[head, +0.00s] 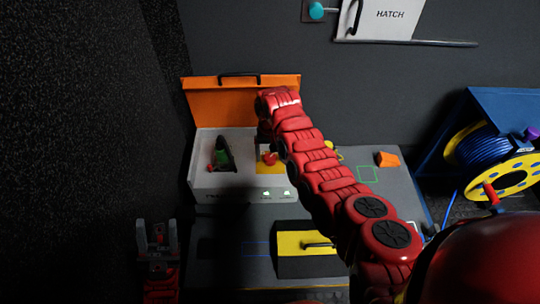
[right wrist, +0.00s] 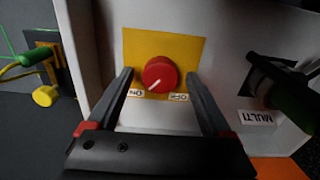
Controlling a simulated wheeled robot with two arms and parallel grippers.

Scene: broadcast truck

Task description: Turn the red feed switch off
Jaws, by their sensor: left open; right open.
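The red feed switch (right wrist: 160,73) is a round knob on a yellow plate (right wrist: 190,47) in the right wrist view. Its white pointer line is angled down and left, toward the ON label (right wrist: 137,92); the OFF label (right wrist: 178,97) is to the right. My right gripper (right wrist: 160,76) is open, one finger on each side of the knob, with visible gaps. In the head view the knob (head: 269,159) shows small beside my right arm, which hides part of the plate. My left gripper (head: 157,246) is open and empty at the lower left.
A yellow-topped black box (head: 300,243), an orange block (head: 387,159) and a blue cable reel (head: 490,155) lie to the right.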

